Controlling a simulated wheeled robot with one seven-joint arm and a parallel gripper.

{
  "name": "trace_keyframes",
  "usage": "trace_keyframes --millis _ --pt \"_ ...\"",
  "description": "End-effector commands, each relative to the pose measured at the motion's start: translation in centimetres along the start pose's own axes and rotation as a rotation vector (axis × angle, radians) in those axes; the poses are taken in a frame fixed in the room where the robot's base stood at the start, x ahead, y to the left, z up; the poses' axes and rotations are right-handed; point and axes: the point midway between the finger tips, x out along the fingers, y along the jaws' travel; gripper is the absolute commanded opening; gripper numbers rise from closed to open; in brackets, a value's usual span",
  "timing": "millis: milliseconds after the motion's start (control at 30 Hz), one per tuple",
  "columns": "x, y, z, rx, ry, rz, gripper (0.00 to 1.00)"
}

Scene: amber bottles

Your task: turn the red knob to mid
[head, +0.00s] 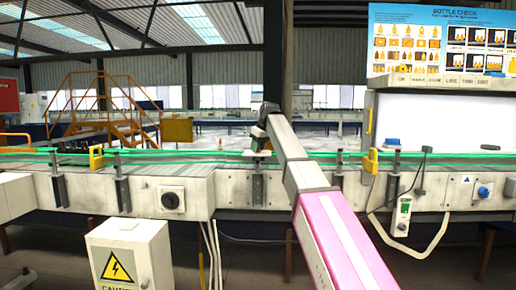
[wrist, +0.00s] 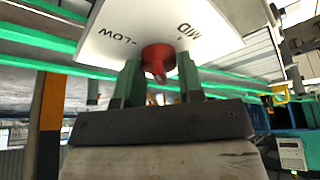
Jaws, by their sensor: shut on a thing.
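The red knob (wrist: 158,58) shows in the wrist view on a white plate (wrist: 215,25). The plate carries the labels LOW, left of the knob, and MID, to its right, both upside down in this view. My gripper (wrist: 160,78) has its two green fingers on either side of the knob and is shut on it. I cannot tell exactly which mark the knob points to. In the head view my arm reaches up to my gripper (head: 265,112) above the conveyor line, and the knob is hidden there.
A conveyor (head: 140,180) with green rails runs across the head view. Yellow clamps (head: 96,158) and dark posts stand along it. A caution box (head: 130,255) is in front at the left. A bottle check board (head: 440,40) hangs at the upper right.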

Motion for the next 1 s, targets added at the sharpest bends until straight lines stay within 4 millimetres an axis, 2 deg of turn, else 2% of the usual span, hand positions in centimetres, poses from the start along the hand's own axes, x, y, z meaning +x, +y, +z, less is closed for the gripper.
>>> trace_keyframes --millis 600,1000 --pt "0.01 -0.27 -0.12 0.528 0.001 0.220 0.11" --pt "0.03 -0.25 -0.14 0.762 0.000 0.316 0.11"
